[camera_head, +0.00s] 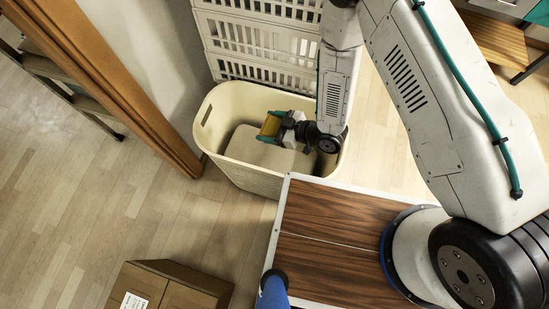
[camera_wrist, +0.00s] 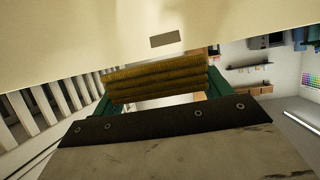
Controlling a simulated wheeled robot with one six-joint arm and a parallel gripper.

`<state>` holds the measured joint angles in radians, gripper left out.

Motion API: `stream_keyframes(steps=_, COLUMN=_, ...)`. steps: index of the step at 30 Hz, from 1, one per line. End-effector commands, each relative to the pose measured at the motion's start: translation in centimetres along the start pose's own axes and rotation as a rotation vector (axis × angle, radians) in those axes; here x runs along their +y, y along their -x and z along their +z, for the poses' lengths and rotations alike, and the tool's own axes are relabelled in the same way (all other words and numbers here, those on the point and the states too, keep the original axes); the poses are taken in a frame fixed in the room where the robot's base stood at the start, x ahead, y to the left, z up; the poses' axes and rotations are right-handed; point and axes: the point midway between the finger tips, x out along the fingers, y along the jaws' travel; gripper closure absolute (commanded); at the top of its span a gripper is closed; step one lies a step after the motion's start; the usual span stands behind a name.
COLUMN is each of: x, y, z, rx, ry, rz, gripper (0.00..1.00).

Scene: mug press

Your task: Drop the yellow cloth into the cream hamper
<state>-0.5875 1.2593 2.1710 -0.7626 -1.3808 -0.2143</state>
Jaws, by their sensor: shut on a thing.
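The cream hamper (camera_head: 240,172) stands on the floor at the top middle of the head view, open at the top. My gripper (camera_head: 270,125) is over the hamper's opening, at about rim level or inside it; the exact height is hard to tell. It is shut on the yellow cloth (camera_head: 270,126), which shows as a small yellow patch between the fingers. In the wrist view the folded yellow cloth (camera_wrist: 158,84) sits in layers between the teal fingers. The hamper's cream wall (camera_wrist: 90,40) fills the top of that view.
White slatted crates (camera_head: 260,40) are stacked right behind the hamper. A brown wooden frame (camera_head: 110,85) stands to its left. A cardboard box (camera_head: 165,287) lies on the floor in front.

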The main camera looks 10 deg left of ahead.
Motion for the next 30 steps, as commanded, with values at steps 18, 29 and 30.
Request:
stream_keyframes(steps=18, x=0.0, y=-0.4, z=0.9, rx=0.0, ry=0.0, rz=0.001, gripper=0.0)
stream_keyframes(steps=29, x=0.1, y=1.8, z=0.9, rx=-0.001, ry=-0.003, rz=0.004, gripper=0.0)
stream_keyframes(steps=30, x=0.1, y=2.5, z=0.9, rx=-0.001, ry=-0.003, rz=0.005, gripper=0.0)
